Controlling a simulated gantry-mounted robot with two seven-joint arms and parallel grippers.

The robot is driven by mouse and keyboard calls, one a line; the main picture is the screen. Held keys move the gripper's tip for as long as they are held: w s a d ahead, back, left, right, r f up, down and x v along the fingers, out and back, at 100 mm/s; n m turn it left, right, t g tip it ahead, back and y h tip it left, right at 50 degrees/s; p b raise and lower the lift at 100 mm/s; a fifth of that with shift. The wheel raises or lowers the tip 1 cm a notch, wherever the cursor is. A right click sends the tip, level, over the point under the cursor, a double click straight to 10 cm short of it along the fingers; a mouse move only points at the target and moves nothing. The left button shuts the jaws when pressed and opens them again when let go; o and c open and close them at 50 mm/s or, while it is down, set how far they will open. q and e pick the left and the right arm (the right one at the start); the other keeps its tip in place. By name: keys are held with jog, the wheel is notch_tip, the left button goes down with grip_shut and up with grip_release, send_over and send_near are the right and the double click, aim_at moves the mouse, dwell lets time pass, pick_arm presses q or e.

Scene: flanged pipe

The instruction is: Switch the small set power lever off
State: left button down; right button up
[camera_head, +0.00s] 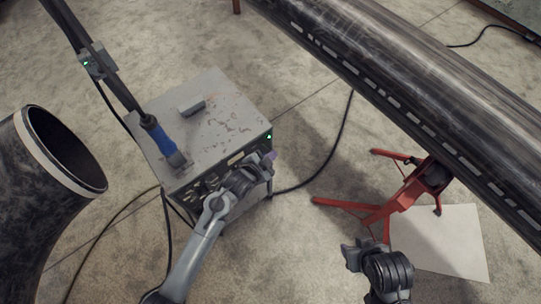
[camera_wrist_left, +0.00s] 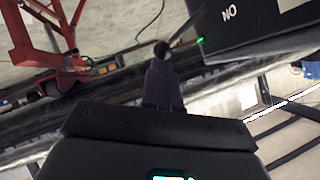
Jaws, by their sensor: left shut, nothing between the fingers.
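The small power set is a worn grey box (camera_head: 225,112) on the floor in the head view, with a green light on its right corner. My left gripper (camera_head: 268,157) is at the right end of its front panel; its fingertips look purple. In the left wrist view, my left gripper (camera_wrist_left: 163,80) is shut and empty. Just beyond its tips is the lever's round black knob (camera_wrist_left: 161,49), on a thin rod slanting toward the dark box (camera_wrist_left: 270,20). Letters there look like "NO". I cannot tell whether the tips touch the knob. My right gripper (camera_head: 356,253) is away from the box.
A blue-handled tool (camera_head: 158,138) and a small grey block (camera_head: 191,106) are on the box. A large dark pipe (camera_head: 400,75) crosses above a red stand (camera_head: 405,195). An open pipe end (camera_head: 66,150) is at left. Cables lie on the floor.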

pick_arm(q)
jog(key=shift+f, duration=0.1)
jog(key=shift+s+d+f, duration=0.1)
jog(key=shift+s+f, duration=0.05)
jog(key=shift+f, duration=0.05)
